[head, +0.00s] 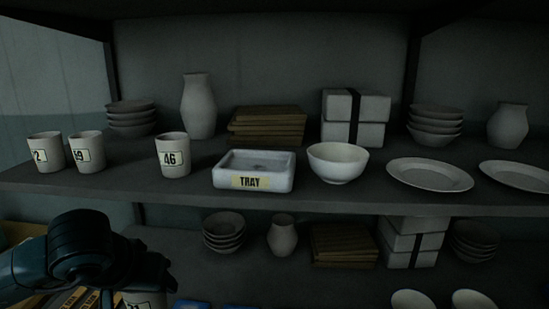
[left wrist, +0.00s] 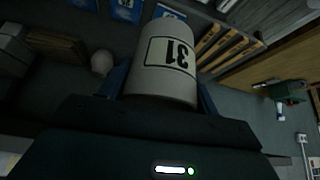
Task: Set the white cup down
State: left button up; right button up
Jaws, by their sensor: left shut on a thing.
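My left gripper (left wrist: 160,90) is shut on a white cup (left wrist: 165,62) with a "31" label, which looks upside down in the left wrist view. One blue finger shows on each side of the cup. In the head view my left arm is at the lower left, below the upper shelf's front edge. Only part of the held cup (head: 137,299) shows there, at the bottom edge. My right gripper is not in view.
On the upper shelf (head: 340,196) stand a cup marked 46 (head: 173,154), two more labelled cups (head: 87,149) at left, a white tray (head: 222,176), a bowl (head: 338,165) and plates (head: 430,175). Bare shelf lies between the left cups and cup 46. The lower shelf holds more pottery.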

pick_arm(q)
jog(key=f, duration=0.2)
jog(key=d+f, duration=0.2)
jog(key=f, duration=0.1)
jog(key=shift+s+f, duration=0.1)
jog(key=shift+f, duration=0.25)
jog(key=shift+f, duration=0.1)
